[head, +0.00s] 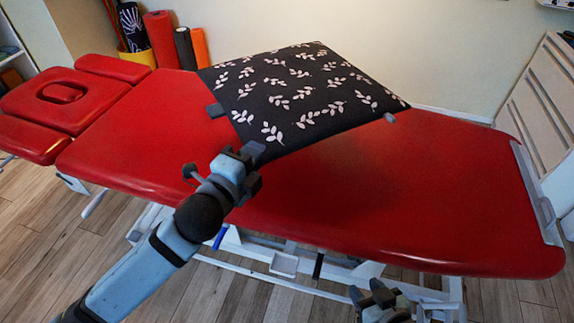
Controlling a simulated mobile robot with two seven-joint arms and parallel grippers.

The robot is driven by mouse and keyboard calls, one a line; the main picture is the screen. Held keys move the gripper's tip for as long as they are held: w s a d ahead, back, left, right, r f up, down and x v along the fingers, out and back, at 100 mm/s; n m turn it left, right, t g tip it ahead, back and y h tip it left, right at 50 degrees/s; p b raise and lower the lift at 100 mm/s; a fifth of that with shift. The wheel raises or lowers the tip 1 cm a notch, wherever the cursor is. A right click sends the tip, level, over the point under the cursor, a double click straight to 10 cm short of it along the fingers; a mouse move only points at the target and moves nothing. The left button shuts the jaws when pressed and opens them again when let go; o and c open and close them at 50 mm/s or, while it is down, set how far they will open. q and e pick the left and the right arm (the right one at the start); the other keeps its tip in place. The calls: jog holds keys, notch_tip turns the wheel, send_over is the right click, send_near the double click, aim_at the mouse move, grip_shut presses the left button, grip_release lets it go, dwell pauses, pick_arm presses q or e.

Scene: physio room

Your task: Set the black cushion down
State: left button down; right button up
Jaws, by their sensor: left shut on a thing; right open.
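The black cushion (300,90) has a pattern of pale leaf sprigs. It shows over the middle and far edge of the red treatment table (400,200), tilted in the picture. My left gripper (256,152) is shut on the cushion's near corner. A shadow lies on the red top below and to the right of the cushion; I cannot tell whether the cushion touches the table. My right gripper (375,296) is open and empty at the bottom of the picture, in front of the table's near edge and apart from the cushion.
The table's headrest (62,92) with its face hole is at the left. The red top is bare right of the cushion. Rolled mats (160,38) and a yellow bin (137,57) stand behind the table at the left. Wooden wall bars (545,95) are at the right.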

pick_arm(q)
jog(key=b, duration=0.4)
send_over(262, 220)
notch_tip(262, 220, down, 14)
jog(key=shift+f, duration=0.1)
jog(key=shift+f+b, duration=0.35)
jog(key=shift+f, duration=0.4)
notch_tip(262, 220, down, 4)
jog(key=shift+r+b, duration=0.1)
jog(key=shift+b, duration=0.7)
jog(key=shift+r, duration=0.1)
pick_arm(e)
jog(key=shift+w+a+r+t+y, duration=0.85)
jog(key=shift+a+r+t, duration=0.15)
jog(key=shift+a+r, duration=0.1)
pick_arm(q)
jog(key=c, duration=1.6)
grip_release()
jog(key=shift+f, duration=0.25)
jog(key=o, duration=0.3)
jog(key=shift+o, duration=0.4)
